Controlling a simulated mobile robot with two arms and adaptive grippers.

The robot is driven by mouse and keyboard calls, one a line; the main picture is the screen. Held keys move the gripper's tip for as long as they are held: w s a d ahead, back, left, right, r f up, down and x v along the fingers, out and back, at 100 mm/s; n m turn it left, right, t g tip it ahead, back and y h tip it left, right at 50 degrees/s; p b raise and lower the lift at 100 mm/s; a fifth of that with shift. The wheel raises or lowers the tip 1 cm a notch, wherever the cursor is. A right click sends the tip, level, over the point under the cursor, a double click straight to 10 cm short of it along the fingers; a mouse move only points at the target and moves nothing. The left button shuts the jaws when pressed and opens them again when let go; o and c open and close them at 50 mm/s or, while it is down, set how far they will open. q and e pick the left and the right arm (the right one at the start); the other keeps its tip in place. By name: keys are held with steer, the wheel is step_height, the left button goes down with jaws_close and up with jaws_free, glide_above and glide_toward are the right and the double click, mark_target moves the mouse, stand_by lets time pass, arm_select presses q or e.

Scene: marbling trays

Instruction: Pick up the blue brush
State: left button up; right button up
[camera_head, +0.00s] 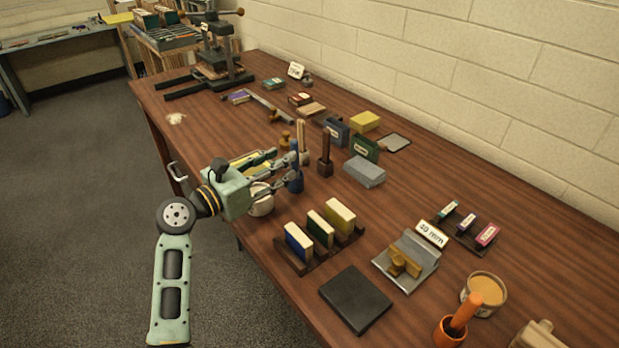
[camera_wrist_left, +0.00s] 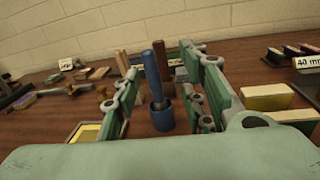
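The blue brush (camera_wrist_left: 152,72) stands upright in a blue cup (camera_wrist_left: 162,116) in the left wrist view. In the head view the blue cup (camera_head: 295,184) shows at the fingertips, partly hidden by the fingers. My left gripper (camera_head: 287,170) reaches in over the table's left edge. It is open: in the left wrist view its fingers (camera_wrist_left: 167,85) stand apart on either side of the brush. I see no clear contact between fingers and brush. My right gripper is not in view.
A dark brown brush (camera_head: 325,150) and a pale wooden handle (camera_head: 302,135) stand close behind. A white pot (camera_head: 261,204) is under the left gripper. A rack of blocks (camera_head: 290,262) and a black slab (camera_head: 355,299) lie nearer. An orange brush (camera_head: 466,314) stands at the lower right.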

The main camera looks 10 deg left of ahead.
mark_target(291, 150)
arm_select(q)
steer(key=shift+n+t, duration=0.3)
steer(key=shift+n, duration=0.4)
steer(key=x, duration=0.2)
steer(key=a+x, duration=0.1)
steer(key=x, duration=0.4)
steer(key=shift+w+f+p, duration=0.3)
steer(key=shift+w+f, duration=0.05)
steer(key=shift+w, duration=0.2)
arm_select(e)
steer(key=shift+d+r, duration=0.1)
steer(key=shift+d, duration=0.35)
arm_select(q)
steer(key=shift+a, duration=0.1)
steer(key=shift+s, duration=0.1)
jaws_close()
